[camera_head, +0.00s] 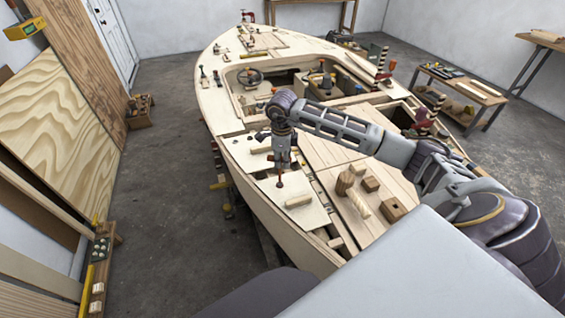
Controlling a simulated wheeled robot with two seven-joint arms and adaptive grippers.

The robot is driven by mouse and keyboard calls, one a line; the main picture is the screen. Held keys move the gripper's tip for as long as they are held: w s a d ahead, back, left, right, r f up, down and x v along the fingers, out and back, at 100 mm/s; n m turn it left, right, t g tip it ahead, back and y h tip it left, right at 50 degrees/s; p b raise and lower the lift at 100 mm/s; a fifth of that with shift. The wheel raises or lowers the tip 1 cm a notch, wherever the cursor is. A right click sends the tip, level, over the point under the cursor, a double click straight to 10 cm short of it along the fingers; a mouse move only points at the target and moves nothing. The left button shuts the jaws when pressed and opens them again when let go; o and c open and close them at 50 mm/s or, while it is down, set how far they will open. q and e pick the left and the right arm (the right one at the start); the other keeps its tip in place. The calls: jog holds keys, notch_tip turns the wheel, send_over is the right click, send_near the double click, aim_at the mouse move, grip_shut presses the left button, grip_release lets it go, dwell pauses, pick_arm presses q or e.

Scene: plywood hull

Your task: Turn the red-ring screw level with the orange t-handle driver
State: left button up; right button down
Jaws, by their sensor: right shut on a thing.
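My right gripper (281,163) points down over a pale plywood panel on the near left part of the hull deck. It is shut on a thin upright tool with an orange-brown part (280,183) showing just below the fingers, which looks like the orange t-handle driver. The tool's lower end is at or just above the panel; I cannot tell if it touches. The red-ring screw cannot be made out and may be hidden under the tool. My left gripper is not in view.
The plywood hull (225,110) fills the middle. A light wooden block (298,201) lies on the panel near the tool. Several wooden blocks (371,184) stand to the right. A low bench (465,85) is at right. Concrete floor (165,220) at left is clear.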

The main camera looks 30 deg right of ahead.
jog(key=shift+n, duration=0.7)
jog(key=shift+f+b, duration=0.6)
jog(key=shift+b, duration=0.35)
dwell(0.9)
jog(key=shift+m, duration=0.4)
jog(key=shift+s+a+f+m, duration=0.1)
jog(key=shift+m, duration=0.95)
jog(key=shift+s+a+m, duration=0.1)
jog(key=shift+m, duration=0.95)
